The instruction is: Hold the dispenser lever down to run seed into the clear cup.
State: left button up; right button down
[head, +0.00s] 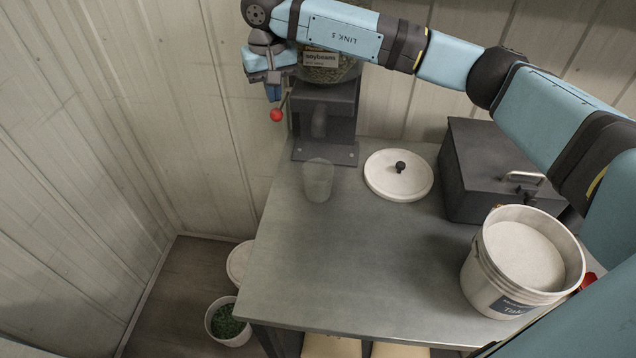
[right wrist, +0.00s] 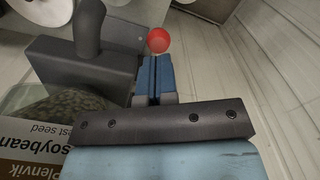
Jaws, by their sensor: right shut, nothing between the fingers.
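The seed dispenser (head: 327,110) is a dark stand at the table's back edge, with a clear hopper of seed labelled "soybeans" (head: 320,62) on top, partly behind my right arm. Its lever ends in a red ball (head: 277,115), left of the stand; the ball also shows in the right wrist view (right wrist: 158,40). My right gripper (head: 272,92) is shut and empty, its blue fingertips close to the ball. I cannot tell whether they touch it. The clear cup (head: 318,180) stands upright on the table before the dispenser base and looks empty. My left gripper is out of view.
A white lid with a black knob (head: 399,175) lies right of the cup. A dark metal box (head: 490,170) and a white bucket of pale material (head: 522,262) stand further right. The table's (head: 350,270) front left is clear. Tubs (head: 228,322) stand on the floor.

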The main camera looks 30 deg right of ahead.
aim_at(275, 110)
jog(key=shift+f, duration=0.1)
jog(key=shift+f+b, duration=1.85)
jog(key=shift+f, duration=0.45)
jog(key=shift+f+b, duration=0.5)
jog(key=shift+f, duration=0.15)
jog(key=shift+r, duration=0.1)
notch_tip(275, 110, up, 9)
jog(key=p, duration=0.3)
jog(key=shift+r, duration=0.1)
dwell(1.2)
